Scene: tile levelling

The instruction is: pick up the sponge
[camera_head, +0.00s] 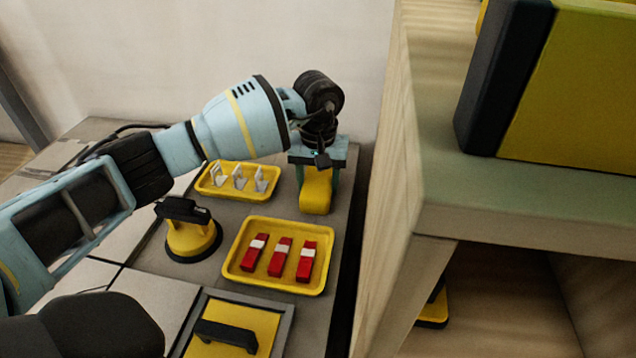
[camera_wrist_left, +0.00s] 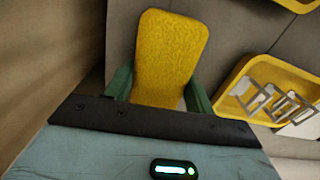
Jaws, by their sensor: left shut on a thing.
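The yellow sponge (camera_head: 315,191) is at the far right end of the grey tiled surface, beside the wooden cabinet. My left gripper (camera_head: 317,172) reaches over it from above and is shut on it. In the left wrist view the sponge (camera_wrist_left: 170,58) lies between the two green fingers of my left gripper (camera_wrist_left: 159,88), which touch its sides. I cannot tell whether the sponge is clear of the surface. My right gripper is not in view.
A yellow tray (camera_head: 234,262) with red and white pieces and a yellow tray (camera_head: 208,190) with white clips lie nearby. A suction cup (camera_head: 190,238) and a black-handled float (camera_head: 226,335) stand left. The wooden cabinet (camera_head: 385,200) closes off the right side.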

